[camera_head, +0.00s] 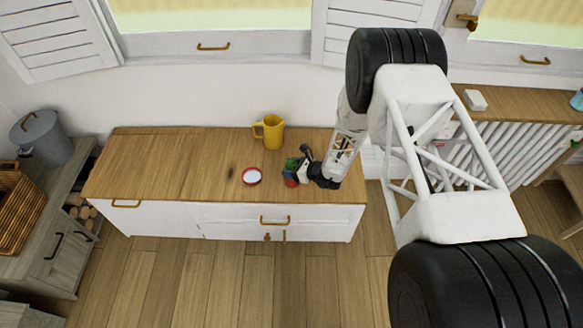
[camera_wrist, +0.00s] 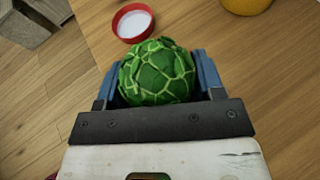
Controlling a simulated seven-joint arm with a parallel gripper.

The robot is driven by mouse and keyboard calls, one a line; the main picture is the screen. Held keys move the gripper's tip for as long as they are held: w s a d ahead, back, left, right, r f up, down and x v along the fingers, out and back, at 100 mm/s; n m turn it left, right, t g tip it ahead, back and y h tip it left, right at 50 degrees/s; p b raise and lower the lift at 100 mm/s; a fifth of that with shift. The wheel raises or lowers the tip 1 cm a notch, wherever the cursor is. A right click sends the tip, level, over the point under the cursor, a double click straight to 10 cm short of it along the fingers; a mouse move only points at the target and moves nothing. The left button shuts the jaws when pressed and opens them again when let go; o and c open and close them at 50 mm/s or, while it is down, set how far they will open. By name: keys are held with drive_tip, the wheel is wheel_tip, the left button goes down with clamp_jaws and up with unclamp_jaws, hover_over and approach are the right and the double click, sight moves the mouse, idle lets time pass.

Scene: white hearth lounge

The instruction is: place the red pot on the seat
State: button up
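A green, round, ridged plant (camera_wrist: 157,72) sits between the blue fingers of my gripper (camera_wrist: 158,80), close against both. In the head view, a small red part (camera_head: 290,182), apparently its red pot, shows below the green. In the wrist view, the plant hides the pot. My gripper (camera_head: 296,169) is low over the front right of the wooden counter. The frames do not show whether the fingers press on the pot, or whether it rests on the counter. I cannot make out a seat for certain.
A red-rimmed dish with a white inside (camera_head: 252,176) lies left of my gripper on the counter (camera_head: 160,165). A yellow jug (camera_head: 271,133) stands behind. The counter's left half is clear. A grey lidded pot (camera_head: 42,138) and a wicker basket (camera_head: 18,208) are at far left.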

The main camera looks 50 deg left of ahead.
drive_tip(key=o, duration=0.4)
drive_tip(key=shift+o, duration=0.2)
drive_tip(key=shift+r, duration=0.2)
drive_tip(key=v, duration=1.2)
drive_tip(key=shift+r, duration=0.1)
idle(0.6)
